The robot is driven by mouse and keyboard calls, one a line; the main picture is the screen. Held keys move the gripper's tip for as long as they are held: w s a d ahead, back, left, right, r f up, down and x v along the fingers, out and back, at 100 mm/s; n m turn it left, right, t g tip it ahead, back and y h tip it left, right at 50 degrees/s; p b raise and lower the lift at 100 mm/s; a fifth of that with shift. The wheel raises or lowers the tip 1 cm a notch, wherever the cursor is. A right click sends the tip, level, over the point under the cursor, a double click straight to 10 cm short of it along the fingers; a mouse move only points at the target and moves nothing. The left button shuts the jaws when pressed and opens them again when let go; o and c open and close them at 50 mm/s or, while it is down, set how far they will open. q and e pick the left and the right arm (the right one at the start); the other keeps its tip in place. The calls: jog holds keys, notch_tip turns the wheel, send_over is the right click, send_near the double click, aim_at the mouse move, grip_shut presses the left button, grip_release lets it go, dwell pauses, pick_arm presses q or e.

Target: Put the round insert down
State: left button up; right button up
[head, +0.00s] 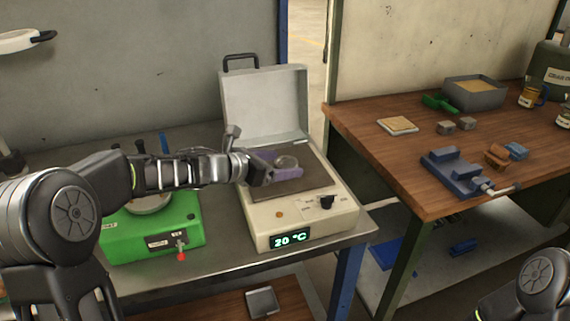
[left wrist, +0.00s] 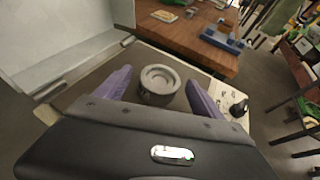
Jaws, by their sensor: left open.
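The round insert (head: 287,161) is a grey ring-shaped piece on the dark plate of the billet furnace (head: 300,218). In the left wrist view the insert (left wrist: 159,84) appears upright, its round top facing up. My left gripper (head: 280,166) is open, with purple fingers. In the left wrist view the fingers stand on either side of the insert, with visible gaps. My right gripper is out of view.
A green device (head: 150,232) stands left of the furnace on the metal bench. The wooden table (head: 420,165) at right holds a blue vise (head: 455,172), a grey bin (head: 474,95) and small blocks. The raised lid stands close behind my left gripper.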

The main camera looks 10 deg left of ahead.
pick_arm(q)
jog(key=v, duration=1)
dwell(1.2)
